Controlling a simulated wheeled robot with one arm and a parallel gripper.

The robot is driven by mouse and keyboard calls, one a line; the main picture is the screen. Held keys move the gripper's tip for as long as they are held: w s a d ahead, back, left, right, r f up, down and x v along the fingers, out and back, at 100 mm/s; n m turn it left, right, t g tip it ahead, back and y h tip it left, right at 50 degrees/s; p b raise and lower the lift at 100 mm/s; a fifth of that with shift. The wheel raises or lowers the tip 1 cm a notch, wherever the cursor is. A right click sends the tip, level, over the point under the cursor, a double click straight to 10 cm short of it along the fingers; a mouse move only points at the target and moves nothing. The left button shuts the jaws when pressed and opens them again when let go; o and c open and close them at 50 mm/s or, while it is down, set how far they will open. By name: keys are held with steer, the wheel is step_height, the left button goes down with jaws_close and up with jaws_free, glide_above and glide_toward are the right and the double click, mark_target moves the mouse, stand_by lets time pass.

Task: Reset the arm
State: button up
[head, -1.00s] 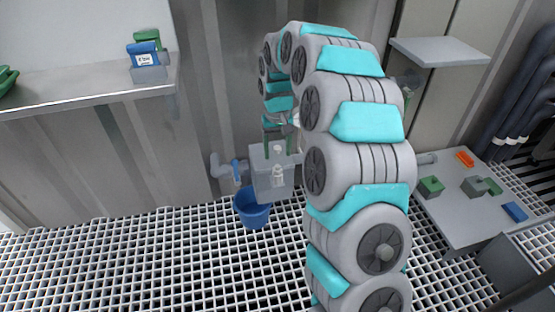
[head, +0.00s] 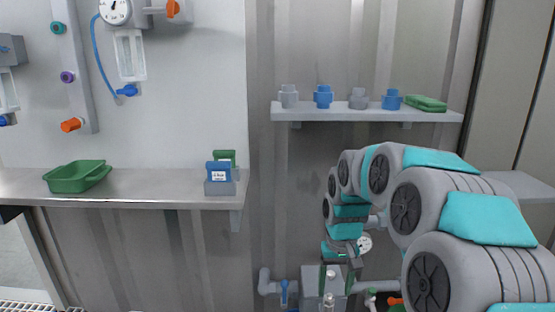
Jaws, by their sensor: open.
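My arm, with grey joints and teal covers, arches in from the lower right and hangs down at its far end. My gripper (head: 336,280) points downward with its two green fingers apart. It is open, with no object visibly gripped. The bottle's lower part is cut off by the picture's bottom edge.
A steel counter (head: 130,199) at left holds a green tray (head: 77,176) and a holder with blue and green pieces (head: 220,172). A wall shelf (head: 365,113) above my arm carries several fittings and a green tray (head: 426,103). Pipework with a blue valve (head: 284,290) lies left of the box.

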steer(key=s+r+p, duration=0.1)
steer(key=s+r, duration=0.1)
steer(key=s, duration=1.4)
steer(key=s+r+g, duration=0.1)
steer(key=s+r, duration=0.1)
steer(key=s, duration=1.5)
steer(key=shift+s+d+r+p, duration=0.15)
steer(key=shift+d+p, duration=0.15)
steer(key=shift+p, duration=0.1)
